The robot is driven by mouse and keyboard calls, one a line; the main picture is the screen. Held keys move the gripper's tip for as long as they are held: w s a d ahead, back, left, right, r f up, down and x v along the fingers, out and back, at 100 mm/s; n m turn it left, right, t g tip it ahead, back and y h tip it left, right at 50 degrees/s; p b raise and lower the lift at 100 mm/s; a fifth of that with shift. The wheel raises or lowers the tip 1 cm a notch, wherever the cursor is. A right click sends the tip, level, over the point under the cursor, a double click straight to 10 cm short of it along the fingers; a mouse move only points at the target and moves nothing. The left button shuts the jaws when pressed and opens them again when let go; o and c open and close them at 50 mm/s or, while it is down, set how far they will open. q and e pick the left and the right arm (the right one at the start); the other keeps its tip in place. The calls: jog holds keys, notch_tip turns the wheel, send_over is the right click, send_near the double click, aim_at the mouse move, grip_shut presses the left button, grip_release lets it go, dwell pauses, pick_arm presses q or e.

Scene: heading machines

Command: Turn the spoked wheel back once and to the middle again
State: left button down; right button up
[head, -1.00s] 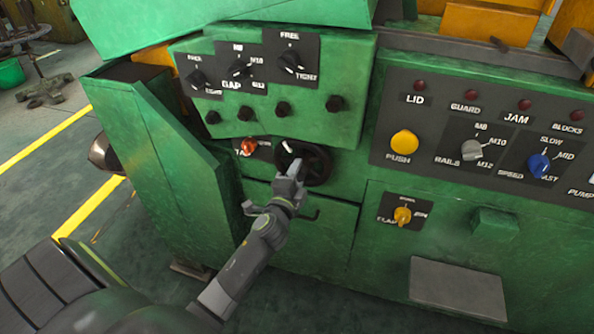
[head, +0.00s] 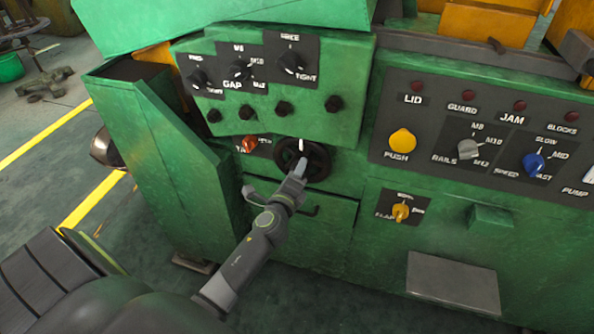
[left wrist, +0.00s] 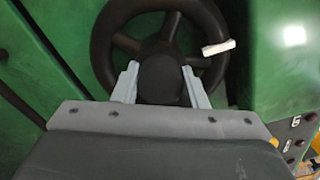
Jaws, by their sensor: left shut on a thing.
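The black spoked wheel (head: 322,155) is on the green machine front, under the panel of black knobs. It fills the top of the left wrist view (left wrist: 100,45), with spokes, a round hub and a white mark (left wrist: 218,47) on the rim at upper right. In the head view the white mark (head: 301,145) is at the top of the wheel. My left gripper (head: 300,168) reaches the wheel's lower front and covers part of it. Its two fingers (left wrist: 160,84) are on either side of the hub, shut on it. My right gripper is not in view.
A red knob (head: 249,144) is just left of the wheel, and a dark handle (head: 308,211) is below it. A yellow flap knob (head: 401,212) and a panel with a yellow push button (head: 402,141) are to the right. Yellow floor lines (head: 90,202) run at left.

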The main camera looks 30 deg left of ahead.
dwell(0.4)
pick_arm(q)
jog(key=c, duration=0.9)
grip_release()
jog(key=shift+o, duration=0.2)
jog(key=shift+s, duration=0.15)
jog(key=b+v, duration=0.1)
jog(key=v, duration=1.6)
jog(key=shift+d, duration=0.15)
